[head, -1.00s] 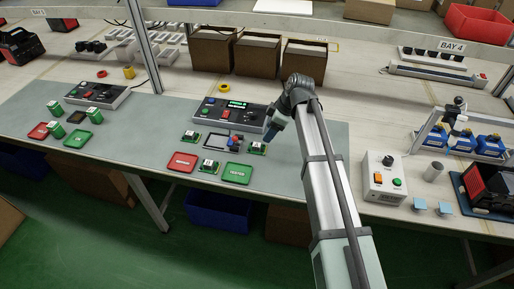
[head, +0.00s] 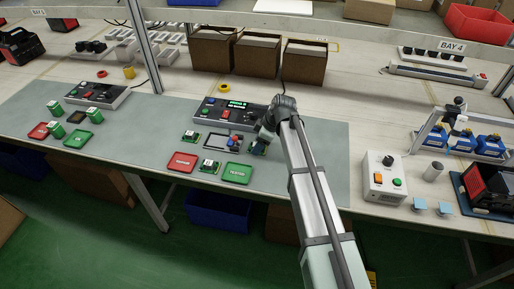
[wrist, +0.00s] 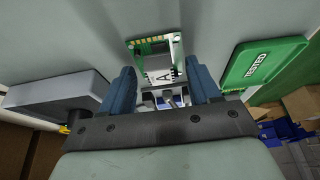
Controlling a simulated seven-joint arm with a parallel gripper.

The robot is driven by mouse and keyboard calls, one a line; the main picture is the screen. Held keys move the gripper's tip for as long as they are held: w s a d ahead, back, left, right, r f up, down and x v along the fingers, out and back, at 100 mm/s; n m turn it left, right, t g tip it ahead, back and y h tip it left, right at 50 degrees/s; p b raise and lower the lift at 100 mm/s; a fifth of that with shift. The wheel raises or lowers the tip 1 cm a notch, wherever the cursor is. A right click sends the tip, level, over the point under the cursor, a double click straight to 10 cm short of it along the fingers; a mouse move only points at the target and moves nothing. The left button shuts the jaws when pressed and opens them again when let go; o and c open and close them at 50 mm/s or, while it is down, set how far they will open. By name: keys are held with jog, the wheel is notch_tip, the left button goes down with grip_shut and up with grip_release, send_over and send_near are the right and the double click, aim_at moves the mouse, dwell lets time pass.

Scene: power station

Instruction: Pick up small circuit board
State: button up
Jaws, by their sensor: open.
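A small green circuit board (wrist: 150,47) lies on the grey mat just ahead of my gripper (wrist: 161,78) in the wrist view. A pale part marked "A" sits at its near end. My gripper's two blue fingers are apart, with the board's near end showing between them; I cannot tell whether they touch it. In the head view, my gripper (head: 264,139) is over this board (head: 258,149), partly hiding it. Two more small boards lie on the mat, one left of the test fixture (head: 191,137) and one between the trays (head: 209,166).
A green tray (head: 238,173) and a red tray (head: 183,162) lie along the mat's front. A control panel (head: 228,112) stands behind the boards. The mat to the right is clear.

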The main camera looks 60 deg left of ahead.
jog(key=c, duration=1.1)
grip_shut()
jog(key=shift+r, duration=0.1)
